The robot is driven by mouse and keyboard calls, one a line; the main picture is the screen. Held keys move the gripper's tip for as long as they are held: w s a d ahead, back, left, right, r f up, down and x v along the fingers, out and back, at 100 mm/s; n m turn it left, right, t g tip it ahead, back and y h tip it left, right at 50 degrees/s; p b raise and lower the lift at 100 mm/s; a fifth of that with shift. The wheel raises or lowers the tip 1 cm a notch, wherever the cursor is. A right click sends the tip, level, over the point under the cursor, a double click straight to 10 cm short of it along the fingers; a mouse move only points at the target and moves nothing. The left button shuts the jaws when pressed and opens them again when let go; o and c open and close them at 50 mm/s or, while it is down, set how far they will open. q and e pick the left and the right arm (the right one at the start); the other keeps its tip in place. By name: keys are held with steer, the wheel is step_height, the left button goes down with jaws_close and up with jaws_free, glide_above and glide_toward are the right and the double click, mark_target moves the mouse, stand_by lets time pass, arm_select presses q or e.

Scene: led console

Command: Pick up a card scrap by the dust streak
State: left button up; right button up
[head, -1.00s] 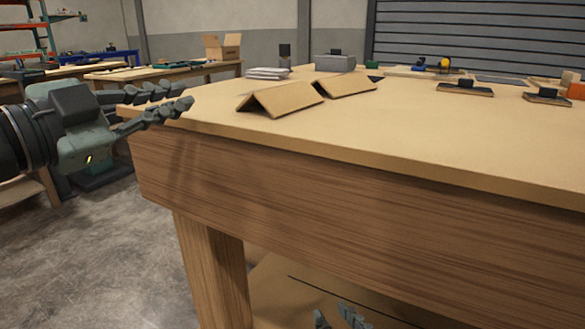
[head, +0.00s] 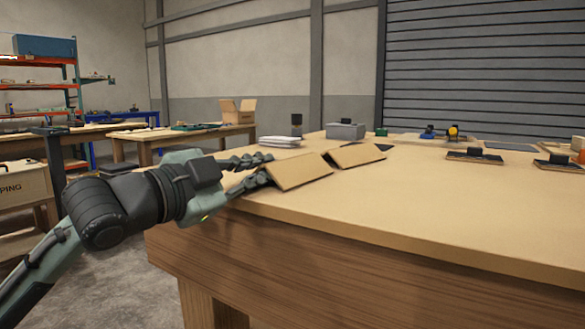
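Two folded tan card scraps stand like low tents on the workbench (head: 430,205). The nearer card scrap (head: 300,172) is by the bench's left edge. The other card scrap (head: 358,155) is just behind it to the right. My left gripper (head: 267,167) is at the left end of the nearer scrap. Its fingers are apart, and the lower one overlaps the card's left end in the picture; I cannot tell whether it touches. No dust streak can be made out. My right gripper is out of view.
A white stack (head: 279,141) and a grey box (head: 345,131) stand behind the scraps. Dark blocks on boards (head: 476,156) lie farther right. The front and middle of the benchtop are clear. An open carton (head: 238,111) is on a table behind.

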arm_select(q)
steer(key=shift+w+d, duration=0.45)
jaws_close()
